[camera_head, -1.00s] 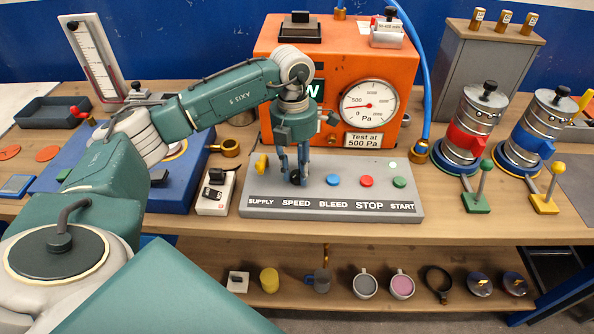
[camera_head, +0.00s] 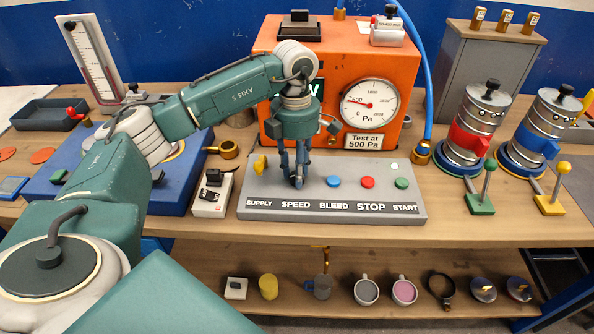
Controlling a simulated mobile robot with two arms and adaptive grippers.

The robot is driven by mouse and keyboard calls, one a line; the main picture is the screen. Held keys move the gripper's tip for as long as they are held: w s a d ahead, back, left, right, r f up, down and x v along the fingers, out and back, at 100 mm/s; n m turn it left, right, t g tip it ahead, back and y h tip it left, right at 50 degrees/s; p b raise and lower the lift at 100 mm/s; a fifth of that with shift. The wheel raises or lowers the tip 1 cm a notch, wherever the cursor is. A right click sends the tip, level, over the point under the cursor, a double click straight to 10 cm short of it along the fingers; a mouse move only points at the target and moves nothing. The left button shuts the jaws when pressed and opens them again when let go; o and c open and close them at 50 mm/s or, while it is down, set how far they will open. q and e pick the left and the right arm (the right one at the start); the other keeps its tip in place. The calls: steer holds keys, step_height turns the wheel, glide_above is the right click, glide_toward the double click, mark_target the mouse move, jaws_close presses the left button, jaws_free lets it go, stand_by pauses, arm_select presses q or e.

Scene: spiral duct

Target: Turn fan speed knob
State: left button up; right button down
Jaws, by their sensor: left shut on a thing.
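The grey control panel (camera_head: 330,211) lies on the bench, with printed labels SUPPLY, SPEED, BLEED, STOP and START. My left gripper (camera_head: 297,182) points straight down above the SPEED label and is shut on the fan speed knob. The fingers hide nearly all of that knob. A yellow supply lever (camera_head: 260,165) stands to its left. A blue bleed knob (camera_head: 333,181), a red stop button (camera_head: 367,182) and a green start button (camera_head: 401,183) are to its right. My right gripper is not in view.
Behind the panel stands an orange machine (camera_head: 383,60) with a round pressure gauge (camera_head: 370,106); my left arm partly covers its lit display. A white handheld device (camera_head: 212,194) lies left of the panel. Red-banded (camera_head: 470,140) and blue-banded (camera_head: 536,140) cylinders stand right.

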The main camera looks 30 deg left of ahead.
arm_select(q)
steer(key=o, duration=1.1)
steer(key=shift+s+a, duration=0.1)
steer(key=shift+o, duration=0.2)
steer(key=shift+r, duration=0.1)
step_height(320, 180, up, 12)
steer(key=shift+w+a, duration=0.25)
steer(key=shift+a, duration=0.05)
